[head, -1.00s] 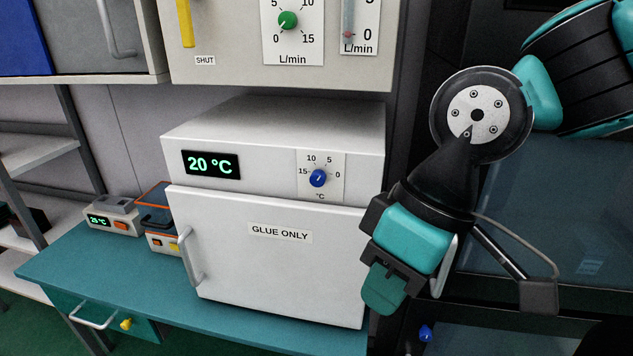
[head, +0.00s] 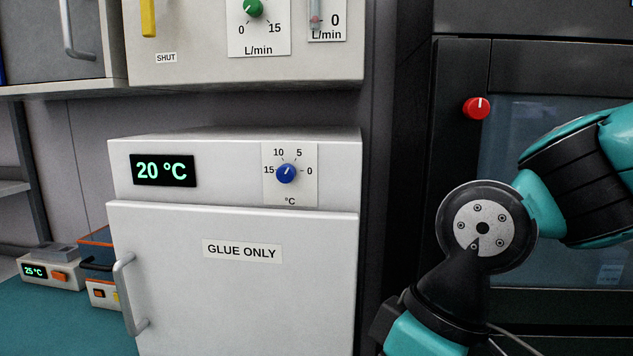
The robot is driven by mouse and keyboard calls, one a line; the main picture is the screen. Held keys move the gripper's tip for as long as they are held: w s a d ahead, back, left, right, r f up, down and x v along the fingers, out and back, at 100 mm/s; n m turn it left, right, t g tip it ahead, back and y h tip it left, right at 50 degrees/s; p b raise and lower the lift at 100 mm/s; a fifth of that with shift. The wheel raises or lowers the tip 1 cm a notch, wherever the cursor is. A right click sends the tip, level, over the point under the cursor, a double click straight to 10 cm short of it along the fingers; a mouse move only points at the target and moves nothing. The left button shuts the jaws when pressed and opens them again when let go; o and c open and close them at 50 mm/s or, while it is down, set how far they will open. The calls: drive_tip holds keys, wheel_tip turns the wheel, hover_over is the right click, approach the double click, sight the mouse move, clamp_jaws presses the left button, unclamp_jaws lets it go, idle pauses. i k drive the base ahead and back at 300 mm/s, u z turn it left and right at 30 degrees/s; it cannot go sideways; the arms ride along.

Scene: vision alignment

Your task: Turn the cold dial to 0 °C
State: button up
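The cold dial is a blue knob (head: 286,173) on a white scale plate (head: 305,188) at the upper right of the white cabinet's front. The plate is marked 15, 10, 5, 0 and °C, with 0 at the right. The knob's small white mark seems to point up and slightly right, between 10 and 5. The green display (head: 163,170) left of it reads 20 °C. My arm is at the lower right, apart from the dial. My gripper's fingers are below the picture's bottom edge, so their opening is hidden.
The cabinet door (head: 230,305), labelled GLUE ONLY, is closed, with a handle (head: 130,295) at its left. Above hangs a panel with a green knob (head: 253,8). A red knob (head: 476,108) is on the dark unit at right. The space before the dial is clear.

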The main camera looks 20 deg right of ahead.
sight(286, 173)
drive_tip(key=z, duration=1.55)
drive_tip(key=k, duration=0.85)
drive_tip(key=u, duration=1.9)
